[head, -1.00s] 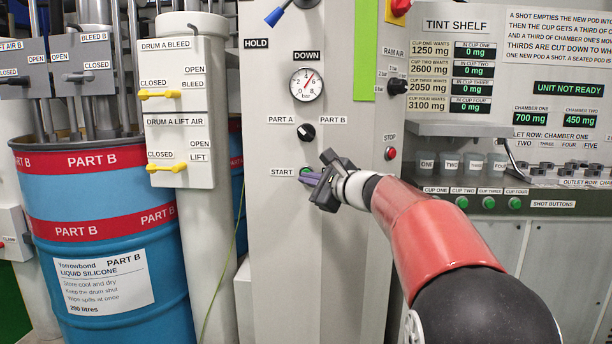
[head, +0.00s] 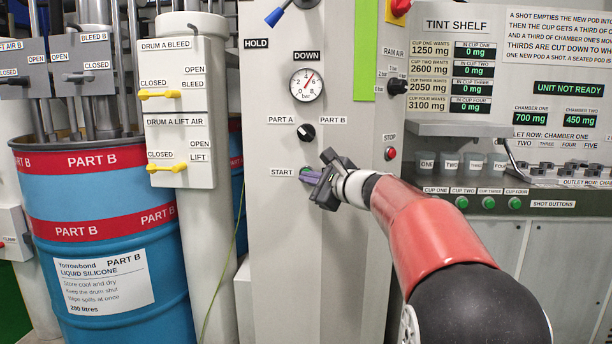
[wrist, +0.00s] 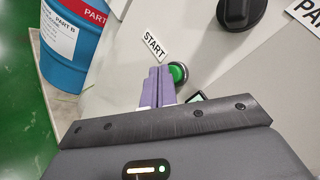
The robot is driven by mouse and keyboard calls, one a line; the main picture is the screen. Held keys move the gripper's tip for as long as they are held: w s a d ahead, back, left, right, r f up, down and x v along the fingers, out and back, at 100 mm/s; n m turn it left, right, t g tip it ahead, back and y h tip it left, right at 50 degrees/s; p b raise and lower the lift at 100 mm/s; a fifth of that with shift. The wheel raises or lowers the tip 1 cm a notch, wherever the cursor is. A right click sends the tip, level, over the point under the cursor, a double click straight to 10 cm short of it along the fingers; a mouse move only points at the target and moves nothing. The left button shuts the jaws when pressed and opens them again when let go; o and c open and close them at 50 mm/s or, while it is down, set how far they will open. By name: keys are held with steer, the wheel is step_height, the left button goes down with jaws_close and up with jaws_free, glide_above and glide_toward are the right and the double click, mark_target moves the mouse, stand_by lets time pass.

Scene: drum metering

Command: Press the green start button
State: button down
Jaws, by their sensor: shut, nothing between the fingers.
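The green start button (wrist: 178,73) sits in a metal ring on the grey panel, beside the START label (wrist: 155,46), in the wrist view. In the head view my gripper covers most of it, and only a bit of green (head: 306,169) shows. My gripper (head: 308,177) is shut and empty, with its purple fingers pointing at the panel. In the wrist view the fingertips (wrist: 160,70) are right beside the button, on its left. I cannot tell whether they touch it or the panel.
A black PART A / PART B selector (head: 306,132) is above the button. A red STOP button (head: 391,153) is to the right. The pressure gauge (head: 307,84) is higher up. A blue Part B drum (head: 100,200) stands at the left.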

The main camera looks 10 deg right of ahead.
steer(key=shift+w+d, duration=0.15)
steer(key=shift+w, duration=0.25)
stand_by(0.4)
steer(key=shift+s, duration=0.15)
steer(key=shift+s+a+b, duration=0.25)
steer(key=shift+s+b, duration=0.2)
steer(key=shift+s, duration=0.2)
steer(key=shift+s+a+b, duration=0.25)
steer(key=shift+s+b, duration=0.15)
steer(key=shift+s, duration=0.4)
steer(key=shift+s+a+b, duration=0.3)
steer(key=shift+s+b, duration=0.05)
steer(key=shift+s, duration=0.45)
steer(key=shift+s+a+b, duration=0.25)
steer(key=shift+s+b, duration=0.15)
steer(key=shift+s, duration=0.4)
